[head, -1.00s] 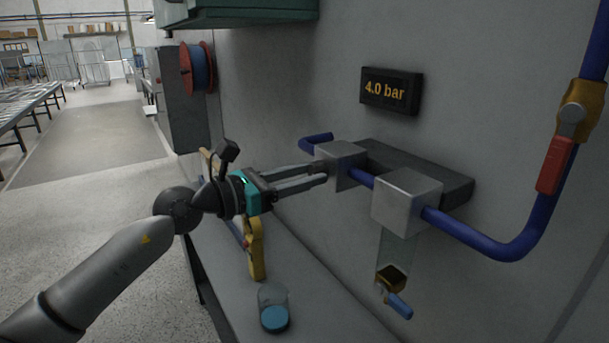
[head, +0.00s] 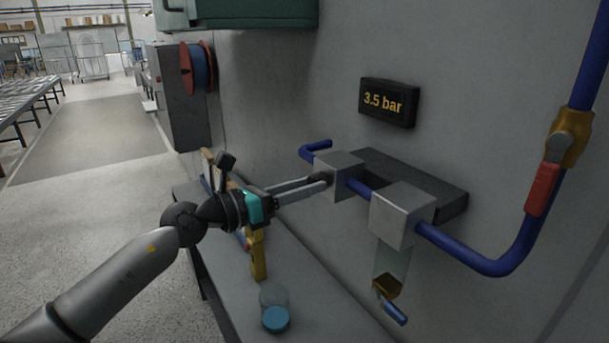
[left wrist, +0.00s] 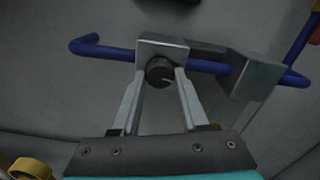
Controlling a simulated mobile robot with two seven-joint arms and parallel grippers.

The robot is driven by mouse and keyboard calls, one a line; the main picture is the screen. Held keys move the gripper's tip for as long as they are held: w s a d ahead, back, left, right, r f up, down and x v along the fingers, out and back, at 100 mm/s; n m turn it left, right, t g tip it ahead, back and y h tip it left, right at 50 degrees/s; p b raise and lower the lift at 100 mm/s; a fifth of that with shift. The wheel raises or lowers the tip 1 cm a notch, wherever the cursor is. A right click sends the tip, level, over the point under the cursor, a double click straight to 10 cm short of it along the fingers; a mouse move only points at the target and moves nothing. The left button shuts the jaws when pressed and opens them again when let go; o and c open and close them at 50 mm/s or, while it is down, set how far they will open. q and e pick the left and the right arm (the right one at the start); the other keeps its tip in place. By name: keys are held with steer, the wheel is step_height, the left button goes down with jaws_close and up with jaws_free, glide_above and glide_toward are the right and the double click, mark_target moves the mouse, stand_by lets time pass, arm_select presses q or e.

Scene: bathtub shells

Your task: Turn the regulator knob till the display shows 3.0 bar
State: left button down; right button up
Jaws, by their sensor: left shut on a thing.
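The display (head: 389,102) on the wall reads 3.5 bar. The regulator is a grey metal block (head: 338,170) on a blue pipe, and its dark round knob shows in the left wrist view (left wrist: 159,71), with a light mark pointing right. My left gripper (head: 324,179) reaches it from the left and is shut on the knob, one finger on each side in the left wrist view (left wrist: 161,77). In the head view the fingers mostly hide the knob. My right gripper is not in view.
A second metal block (head: 402,214) with a clear bowl and blue-handled drain valve (head: 394,312) hangs right of the regulator. A red-handled valve (head: 543,188) is on the pipe at right. A blue-lidded jar (head: 276,318) and a yellow tool (head: 259,257) are on the bench below.

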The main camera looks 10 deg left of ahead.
arm_select(q)
steer(key=shift+n+p, duration=0.95)
steer(key=shift+n, duration=0.25)
steer(key=shift+c, duration=2.1)
jaws_free()
steer(key=b+v, duration=0.5)
steer(key=v, duration=1)
steer(key=shift+s+r, duration=0.1)
